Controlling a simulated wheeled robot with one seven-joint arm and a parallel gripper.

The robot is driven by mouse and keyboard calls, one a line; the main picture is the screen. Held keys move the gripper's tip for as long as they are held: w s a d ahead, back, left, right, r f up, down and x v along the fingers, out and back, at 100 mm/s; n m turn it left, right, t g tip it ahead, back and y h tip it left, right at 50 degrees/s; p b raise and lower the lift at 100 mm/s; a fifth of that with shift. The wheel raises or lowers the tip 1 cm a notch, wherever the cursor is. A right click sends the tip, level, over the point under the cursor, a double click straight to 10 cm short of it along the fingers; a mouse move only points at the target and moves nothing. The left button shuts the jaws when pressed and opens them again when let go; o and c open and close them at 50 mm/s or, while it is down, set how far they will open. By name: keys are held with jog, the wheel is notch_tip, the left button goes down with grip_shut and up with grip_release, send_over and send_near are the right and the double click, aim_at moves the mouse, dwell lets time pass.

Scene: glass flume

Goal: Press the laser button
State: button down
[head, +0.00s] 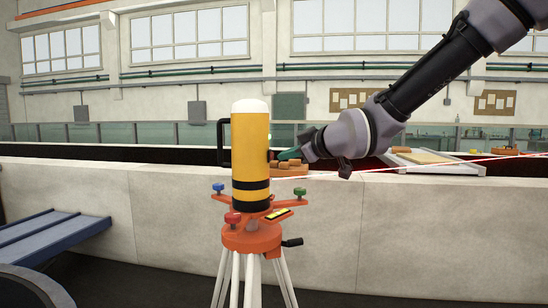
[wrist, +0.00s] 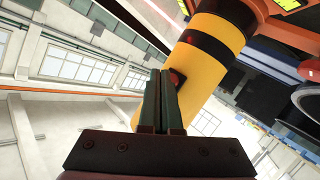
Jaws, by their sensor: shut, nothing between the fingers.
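The laser unit (head: 251,150) is an upright yellow cylinder with a white cap, black bands and a black side handle. It stands on an orange tripod head (head: 250,238). In the wrist view the yellow body (wrist: 200,62) runs diagonally, and a dark red button (wrist: 176,80) in a dark surround shows on its side. My gripper (head: 284,156) comes in from the right, at the side of the body. In the wrist view my gripper (wrist: 160,76) is shut and empty, its tips close beside the button and partly covering its surround. I cannot tell whether they touch.
A long pale concrete wall (head: 400,230) runs behind the tripod. Brown blocks (head: 287,168) sit behind the laser unit. A thin red line (head: 450,162) crosses to the right. Coloured knobs (head: 300,191) and a black crank (head: 292,242) stick out from the tripod head. A blue ramp (head: 50,237) lies left.

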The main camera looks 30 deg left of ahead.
jog(key=shift+a, duration=0.15)
dwell(0.3)
jog(key=shift+s+a, duration=0.15)
jog(key=shift+a, duration=0.25)
dwell(0.5)
jog(key=shift+d, duration=0.55)
jog(key=w+d, duration=0.2)
jog(key=d, duration=0.3)
jog(key=shift+d, duration=0.35)
